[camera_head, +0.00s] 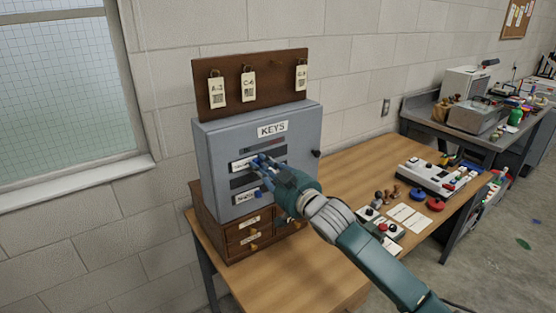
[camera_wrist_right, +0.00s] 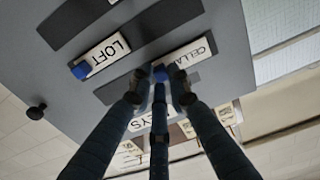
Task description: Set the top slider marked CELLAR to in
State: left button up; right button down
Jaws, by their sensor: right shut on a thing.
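A grey metal key cabinet (camera_head: 215,140) marked KEYS has horizontal slots with sliding name plates on its front. The top plate, marked CELLAR (camera_wrist_right: 190,53), sits at the left end of its slot in the head view (camera_head: 242,164). My right gripper (camera_head: 260,163) is shut on the blue knob (camera_wrist_right: 160,73) of this plate, its fingers (camera_wrist_right: 160,92) close to the cabinet front. The LOFT plate (camera_wrist_right: 108,51) with its blue knob (camera_wrist_right: 80,71) is in the slot below; my gripper hides it in the head view. A lower plate (camera_head: 247,198) is at the left. My left gripper is out of view.
A brown board (camera_head: 270,75) with hanging key tags stands above the cabinet. Wooden drawers (camera_head: 245,232) are beneath it. A black knob (camera_head: 317,153) sticks out at its right. Control boxes and papers (camera_head: 408,216) lie on the table to the right. The table front (camera_head: 300,270) is bare.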

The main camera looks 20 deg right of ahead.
jog(key=shift+a, duration=0.2)
jog(key=shift+s, duration=0.1)
jog(key=c, duration=1.8)
grip_release()
jog(key=shift+a+r, duration=0.1)
jog(key=shift+o, duration=0.4)
jog(key=shift+a, duration=0.15)
jog(key=v, duration=1.2)
